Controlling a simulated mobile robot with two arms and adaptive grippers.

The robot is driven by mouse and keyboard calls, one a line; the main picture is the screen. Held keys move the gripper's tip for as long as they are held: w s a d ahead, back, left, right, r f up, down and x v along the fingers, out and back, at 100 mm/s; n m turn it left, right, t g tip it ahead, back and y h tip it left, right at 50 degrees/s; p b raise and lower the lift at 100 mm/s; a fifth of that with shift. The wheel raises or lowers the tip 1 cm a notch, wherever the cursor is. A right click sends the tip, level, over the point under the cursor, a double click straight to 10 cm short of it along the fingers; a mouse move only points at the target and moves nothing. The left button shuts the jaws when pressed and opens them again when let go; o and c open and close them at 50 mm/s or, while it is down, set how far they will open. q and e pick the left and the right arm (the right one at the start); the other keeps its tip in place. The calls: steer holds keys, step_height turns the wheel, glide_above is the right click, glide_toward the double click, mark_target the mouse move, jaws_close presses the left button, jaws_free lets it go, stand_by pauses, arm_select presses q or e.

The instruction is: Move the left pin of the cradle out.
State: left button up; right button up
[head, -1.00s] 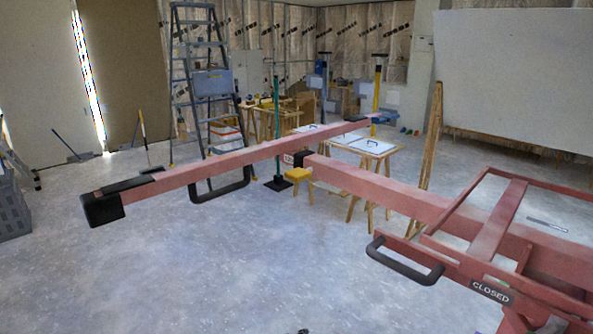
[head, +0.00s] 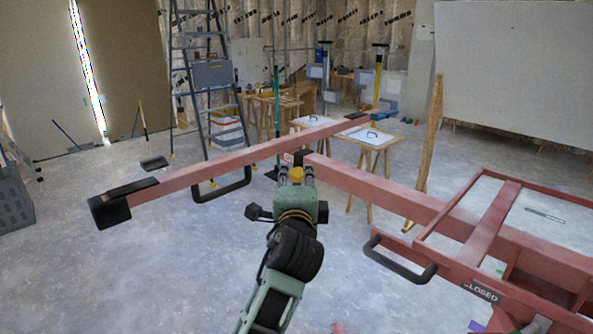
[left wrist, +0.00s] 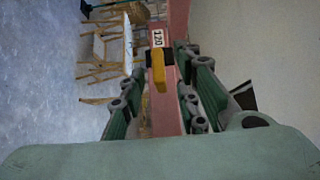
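The cradle is a red steel frame (head: 390,190) with a long red crossbar (head: 225,160). Its left pin shows as a yellow grip (head: 296,174) where the bar meets the frame, near a black collar. In the left wrist view the yellow grip (left wrist: 159,78) stands in front of the red beam, below a label reading 120. My left gripper (head: 296,182) is at the pin. In the left wrist view its green fingers (left wrist: 160,88) are spread, one on each side of the grip, with gaps visible. My right gripper is not in view.
A black U-shaped handle (head: 222,187) hangs under the crossbar; another handle (head: 400,262) is on the frame, near a CLOSED label (head: 482,291). A stepladder (head: 212,75) and a work table (head: 368,140) stand behind.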

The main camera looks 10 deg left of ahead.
mark_target(297, 172)
arm_select(q)
steer(key=shift+p+x, duration=0.4)
steer(key=shift+x, duration=1.35)
steer(key=shift+c, duration=0.6)
jaws_close()
steer(key=shift+f, duration=0.1)
